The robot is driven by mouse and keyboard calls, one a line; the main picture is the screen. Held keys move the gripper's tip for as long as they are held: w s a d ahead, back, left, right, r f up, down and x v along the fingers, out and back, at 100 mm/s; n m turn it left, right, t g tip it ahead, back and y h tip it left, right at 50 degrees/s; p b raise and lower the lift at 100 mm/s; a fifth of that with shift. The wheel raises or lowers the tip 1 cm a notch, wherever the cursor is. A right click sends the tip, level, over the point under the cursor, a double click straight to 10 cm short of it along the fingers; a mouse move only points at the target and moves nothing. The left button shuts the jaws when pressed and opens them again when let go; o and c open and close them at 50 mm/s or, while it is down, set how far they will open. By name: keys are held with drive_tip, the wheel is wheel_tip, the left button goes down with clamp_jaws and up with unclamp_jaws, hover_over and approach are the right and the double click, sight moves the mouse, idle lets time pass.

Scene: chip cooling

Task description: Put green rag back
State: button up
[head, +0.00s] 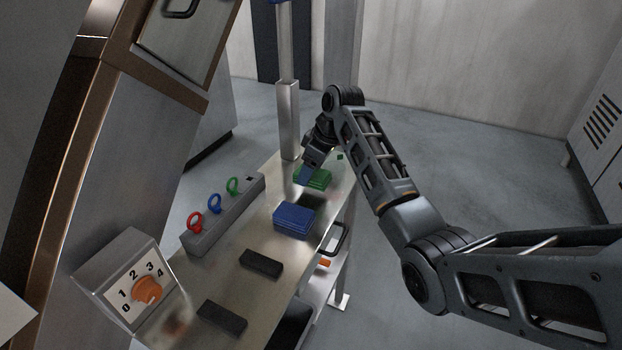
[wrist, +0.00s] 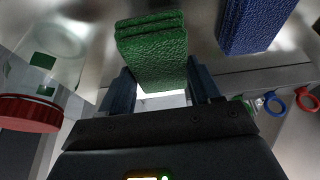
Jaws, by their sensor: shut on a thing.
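The green rag (head: 318,181) is a folded, textured stack at the far end of the metal table. In the wrist view the green rag (wrist: 152,48) sits between my two dark fingers. My gripper (head: 309,174) reaches down over the rag in the head view and hides part of it. In the wrist view my gripper (wrist: 162,84) is shut on the rag. I cannot tell whether the rag touches the tabletop.
A folded blue rag (head: 294,217) lies nearer on the table, before two black pads (head: 261,263). A grey rack (head: 226,214) with red, blue and green rings runs along the left edge. A clear, red-lidded jar (wrist: 30,112) stands close at left in the wrist view.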

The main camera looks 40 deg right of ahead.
sight(315, 173)
drive_tip(key=shift+s+f+p, duration=0.1)
drive_tip(key=shift+f+p, duration=0.2)
drive_tip(key=shift+f, duration=1.45)
drive_tip(key=o, duration=1.1)
drive_tip(key=shift+f, duration=0.1)
drive_tip(key=b+v, duration=0.1)
drive_tip(key=v, duration=1.1)
drive_tip(key=shift+d, duration=0.1)
